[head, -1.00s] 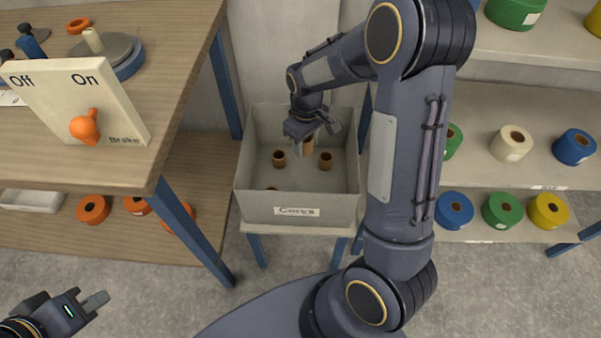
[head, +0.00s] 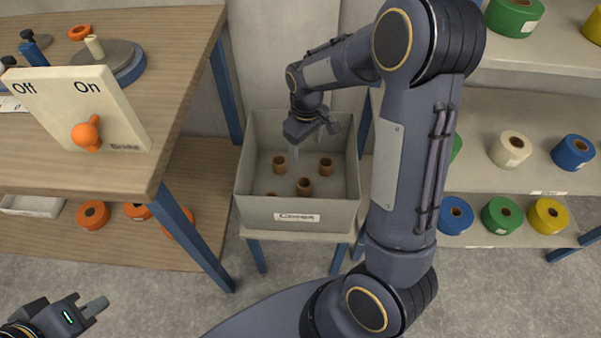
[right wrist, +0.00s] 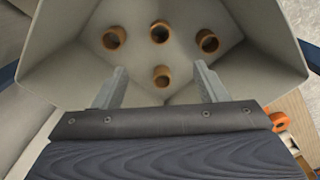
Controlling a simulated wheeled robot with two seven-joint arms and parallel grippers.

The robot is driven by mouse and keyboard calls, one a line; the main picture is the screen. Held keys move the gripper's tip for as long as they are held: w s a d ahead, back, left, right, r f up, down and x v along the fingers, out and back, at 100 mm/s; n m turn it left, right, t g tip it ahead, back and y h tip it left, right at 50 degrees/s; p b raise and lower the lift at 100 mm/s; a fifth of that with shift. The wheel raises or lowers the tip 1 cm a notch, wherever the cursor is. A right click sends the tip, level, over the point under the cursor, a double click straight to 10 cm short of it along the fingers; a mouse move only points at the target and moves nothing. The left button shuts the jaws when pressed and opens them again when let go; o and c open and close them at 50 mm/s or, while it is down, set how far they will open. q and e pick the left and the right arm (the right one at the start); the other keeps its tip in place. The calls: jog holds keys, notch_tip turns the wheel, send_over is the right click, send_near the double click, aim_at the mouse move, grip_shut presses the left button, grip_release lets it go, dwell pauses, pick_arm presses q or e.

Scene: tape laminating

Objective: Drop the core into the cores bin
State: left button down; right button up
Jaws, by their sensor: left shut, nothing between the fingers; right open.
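The cores bin (head: 255,213) is an open grey box with a "Cores" label on its front, standing on a small stand. Several brown cores lie apart on its floor, among them one core (head: 304,187) near the middle front. In the right wrist view several cores (right wrist: 160,31) show inside the bin, beyond and between my fingers. My right gripper (head: 315,143) is over the rear of the bin, open and empty; its spread fingers also show in the right wrist view (right wrist: 160,80). My left gripper (head: 96,306) is shut and empty at the bottom left, away from the bin.
A wooden workbench (head: 150,120) stands left of the bin, with a brake panel (head: 80,105) and its orange knob. Orange rolls (head: 93,215) lie on its lower shelf. Shelves (head: 480,125) with coloured tape rolls stand at the right. Grey floor is open in front.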

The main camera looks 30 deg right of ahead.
notch_tip(320, 180, up, 5)
jog(key=shift+r+p, duration=0.2)
jog(key=shift+p, duration=0.35)
jog(key=s+a+r+m+t+y, duration=0.1)
jog(key=s+a+r+m+t, duration=0.15)
jog(key=s, duration=0.45)
jog(key=s+a+r+m+t+y, duration=0.15)
jog(key=s+r, duration=0.25)
jog(key=s, duration=0.4)
jog(key=s+a+r+m+t+y, duration=0.1)
jog(key=s+a+r+t, duration=0.15)
jog(key=s, duration=0.45)
notch_tip(320, 180, up, 18)
jog(key=p, duration=1.8)
jog(key=shift+a+r+g, duration=0.25)
jog(key=shift+a+g, duration=0.2)
